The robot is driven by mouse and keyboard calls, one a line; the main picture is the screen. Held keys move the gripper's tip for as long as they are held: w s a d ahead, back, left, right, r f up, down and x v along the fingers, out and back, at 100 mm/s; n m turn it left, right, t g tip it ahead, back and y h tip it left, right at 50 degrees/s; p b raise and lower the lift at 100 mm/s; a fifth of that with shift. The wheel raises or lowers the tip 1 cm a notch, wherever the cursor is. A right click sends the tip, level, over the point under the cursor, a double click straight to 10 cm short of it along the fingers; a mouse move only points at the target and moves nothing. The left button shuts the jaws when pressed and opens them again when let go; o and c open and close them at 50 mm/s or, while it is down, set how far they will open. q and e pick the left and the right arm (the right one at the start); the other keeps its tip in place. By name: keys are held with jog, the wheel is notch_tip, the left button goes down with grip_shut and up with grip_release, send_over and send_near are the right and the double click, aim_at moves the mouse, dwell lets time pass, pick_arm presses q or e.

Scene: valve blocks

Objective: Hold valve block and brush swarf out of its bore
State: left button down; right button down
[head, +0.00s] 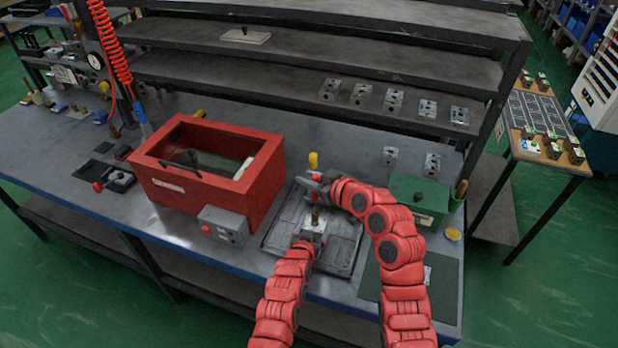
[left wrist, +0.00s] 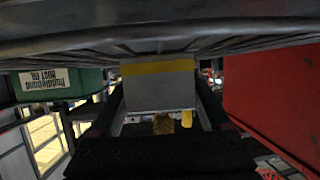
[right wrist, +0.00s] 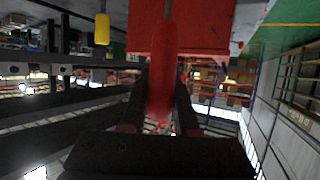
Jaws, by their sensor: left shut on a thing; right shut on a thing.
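The grey valve block (head: 314,236) is held by my left gripper (head: 310,246) over the dark tray (head: 345,252). A brass-coloured piece (head: 315,217) stands up at its top. In the left wrist view, the block (left wrist: 158,92) with a yellow band is between the fingers, with brass-coloured bits (left wrist: 163,123) beyond it. My right gripper (head: 322,184) is shut above and behind the block, apart from it. In the right wrist view, a red handle (right wrist: 162,75) is between its fingers, apparently the brush. Its bristles and the bore's inside cannot be made out.
A red open-topped box (head: 160,185) with a grey control box (head: 223,224) stands left of the tray. A green box (head: 418,198) stands right. A yellow-topped item (head: 313,160) is behind my right gripper. Several grey blocks (head: 394,98) line the shelf.

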jog(key=shift+f, duration=2)
jog(key=shift+r, duration=0.15)
dwell(0.4)
dwell(1.4)
jog(key=shift+r, duration=0.95)
